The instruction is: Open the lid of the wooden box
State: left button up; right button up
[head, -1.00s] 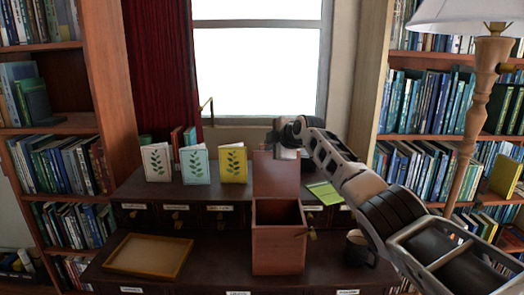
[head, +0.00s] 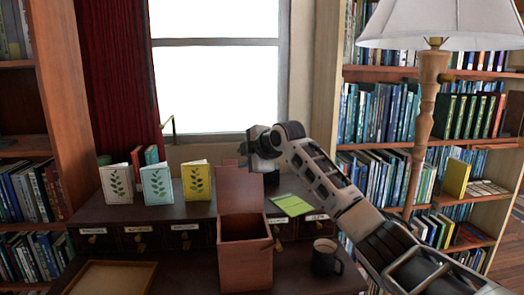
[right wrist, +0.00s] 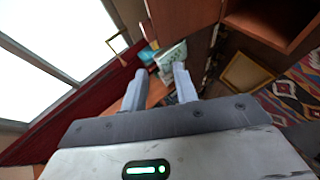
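The wooden box (head: 246,264) stands on the dark desk in the head view, its top open and its inside empty as far as I see. Its lid (head: 240,192) stands upright at the back of the box. A small clasp or knob shows on the box's right side. My right gripper (head: 243,152) is just above and behind the lid's top edge, seemingly apart from it. In the right wrist view its two fingers (right wrist: 157,78) are spread with nothing held between them. The box also shows in the wrist view (right wrist: 262,28), at the top right. My left gripper is not in view.
Three leaf-patterned cards (head: 157,186) stand at the left on the raised drawer unit. A green booklet (head: 292,205) lies right of the lid. A dark mug (head: 325,260) stands right of the box, and a wooden tray (head: 108,277) lies at the left. A lamp (head: 430,110) stands at the right.

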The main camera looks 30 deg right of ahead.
jog(key=a+b+v, duration=0.1)
jog(key=v, duration=0.8)
jog(key=shift+d, duration=0.5)
jog(key=shift+s+r, duration=0.1)
jog(key=shift+r, duration=0.05)
